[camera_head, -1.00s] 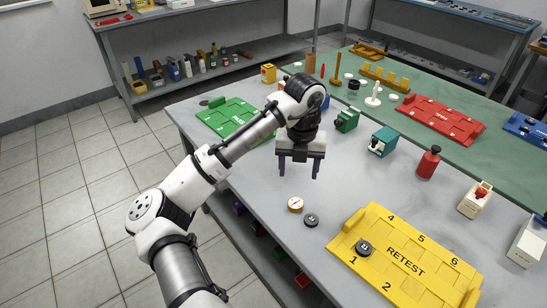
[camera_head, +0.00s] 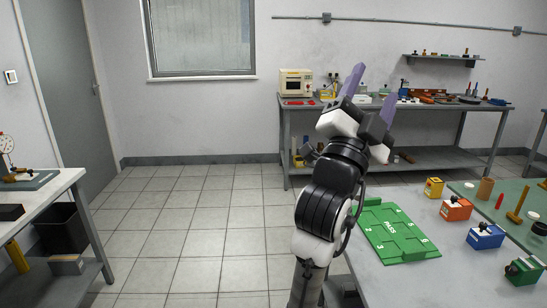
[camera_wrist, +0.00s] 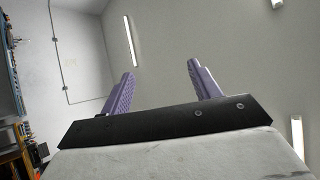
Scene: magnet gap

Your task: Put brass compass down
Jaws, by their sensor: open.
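The brass compass is not visible in either view now.
A back bench (camera_head: 310,108) stands along the wall. A side table (camera_head: 50,190) is at left. Tiled floor between is clear.

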